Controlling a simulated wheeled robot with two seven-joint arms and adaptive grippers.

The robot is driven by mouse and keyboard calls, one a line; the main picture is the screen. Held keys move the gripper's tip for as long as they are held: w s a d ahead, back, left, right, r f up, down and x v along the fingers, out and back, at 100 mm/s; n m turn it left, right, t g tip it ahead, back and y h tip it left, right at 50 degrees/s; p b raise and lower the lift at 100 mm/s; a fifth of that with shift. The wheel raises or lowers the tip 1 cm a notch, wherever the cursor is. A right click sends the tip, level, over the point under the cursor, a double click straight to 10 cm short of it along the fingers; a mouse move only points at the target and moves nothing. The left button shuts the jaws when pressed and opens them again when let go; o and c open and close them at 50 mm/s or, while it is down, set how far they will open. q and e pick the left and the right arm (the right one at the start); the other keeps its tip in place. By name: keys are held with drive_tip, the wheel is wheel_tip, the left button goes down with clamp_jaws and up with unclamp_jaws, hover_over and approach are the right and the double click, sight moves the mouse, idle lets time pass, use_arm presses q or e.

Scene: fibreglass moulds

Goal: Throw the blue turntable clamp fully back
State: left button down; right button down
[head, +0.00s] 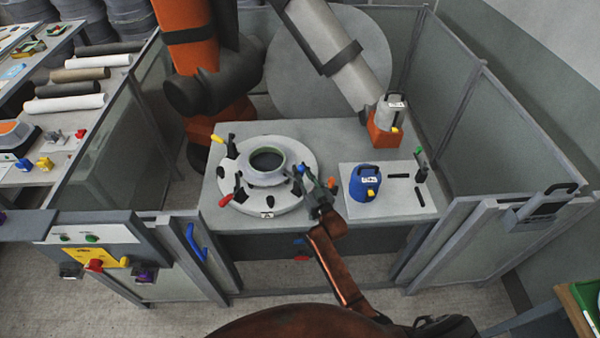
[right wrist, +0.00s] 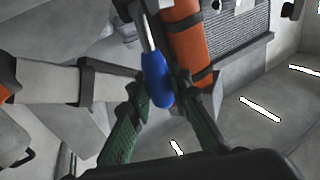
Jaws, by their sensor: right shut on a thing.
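The round white turntable (head: 290,201) sits on the grey table, with a raised grey ring mould in its centre. Its clamps have coloured handles: a yellow one (head: 217,139) at the back left, a red one (head: 227,200) at the front left and the blue clamp handle (head: 300,169) on the right side. My right gripper (head: 311,181) reaches in from the front right and is shut on the blue handle. In the right wrist view the blue grip (right wrist: 157,80) lies between my green fingers, its metal lever running up. My left gripper is not in view.
A blue tool (head: 365,184) stands on a pale plate (head: 427,206) just right of my gripper. An orange-and-grey device (head: 385,124) stands behind it. An orange robot arm (head: 187,40) rises behind the turntable. Glass-panelled fences (head: 437,90) flank the table.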

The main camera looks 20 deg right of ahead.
drive_tip(key=shift+s+d+f+m+t+h+b, duration=0.25)
drive_tip(key=shift+s+m+t+b, duration=0.5)
drive_tip(key=shift+b, duration=1.15)
drive_tip(key=shift+s+d+f+m+t+h+b, duration=0.15)
drive_tip(key=shift+s+d+f+m+t+b, duration=0.2)
drive_tip(key=shift+t+b, duration=1.1)
drive_tip(key=shift+s+d+f+m+t+h+b, duration=0.25)
drive_tip(key=shift+s+m+t+b, duration=0.3)
drive_tip(key=shift+b, duration=1.75)
drive_tip(key=c, duration=1.7)
unclamp_jaws()
drive_tip(key=shift+c, duration=0.2)
drive_tip(key=v, duration=1.2)
